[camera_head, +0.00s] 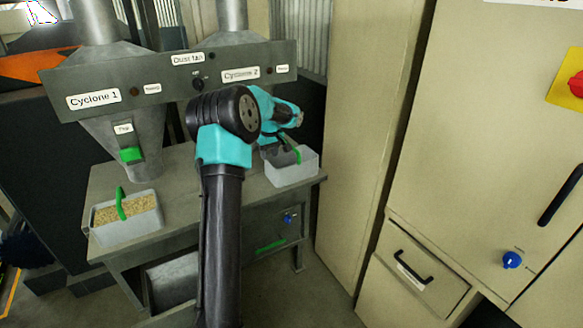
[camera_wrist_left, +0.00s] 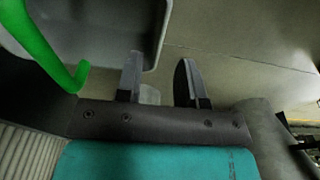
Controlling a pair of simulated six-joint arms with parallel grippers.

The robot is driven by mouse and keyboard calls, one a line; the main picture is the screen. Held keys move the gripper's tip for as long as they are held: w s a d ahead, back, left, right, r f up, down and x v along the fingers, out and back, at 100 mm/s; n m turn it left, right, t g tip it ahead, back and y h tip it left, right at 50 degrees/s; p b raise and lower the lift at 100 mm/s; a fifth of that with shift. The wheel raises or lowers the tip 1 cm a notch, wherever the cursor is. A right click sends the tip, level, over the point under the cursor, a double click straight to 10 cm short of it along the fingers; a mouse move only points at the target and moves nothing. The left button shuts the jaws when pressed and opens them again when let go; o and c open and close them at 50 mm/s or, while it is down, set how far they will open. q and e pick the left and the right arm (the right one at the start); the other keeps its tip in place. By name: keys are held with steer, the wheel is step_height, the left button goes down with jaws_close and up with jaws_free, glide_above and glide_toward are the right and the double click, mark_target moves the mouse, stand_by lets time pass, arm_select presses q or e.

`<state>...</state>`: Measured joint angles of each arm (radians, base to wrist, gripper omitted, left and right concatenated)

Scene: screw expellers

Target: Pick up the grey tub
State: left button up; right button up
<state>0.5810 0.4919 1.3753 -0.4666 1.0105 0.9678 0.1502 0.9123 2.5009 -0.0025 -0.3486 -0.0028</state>
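A grey tub (camera_head: 291,170) with a green handle stands at the right end of the grey bench, below Cyclone 2. Its grey wall (camera_wrist_left: 152,50) and green handle (camera_wrist_left: 40,45) also show in the left wrist view. My left gripper (camera_head: 289,147) is at this tub, and its arm hides part of the bench. In the left wrist view its fingers (camera_wrist_left: 158,82) are apart, one overlapping the tub's edge and one beyond it. Whether they touch the tub I cannot tell. A second grey tub (camera_head: 127,230), holding grain, sits at the bench's left end. My right gripper is not in view.
The cyclone panel (camera_head: 180,79) and the two cyclone cones rise behind the bench (camera_head: 185,180). A beige cabinet (camera_head: 370,110) stands close on the right, with a drawer (camera_head: 425,275) low down. The floor in front of the bench is clear at right.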

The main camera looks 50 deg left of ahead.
arm_select(q)
steer(key=shift+a+f, duration=0.15)
steer(key=shift+f, duration=0.95)
steer(key=shift+f, duration=0.1)
glide_above(270, 180)
steer(key=f, duration=0.5)
steer(key=shift+w+a, duration=0.2)
steer(key=shift+c, duration=0.5)
jaws_close()
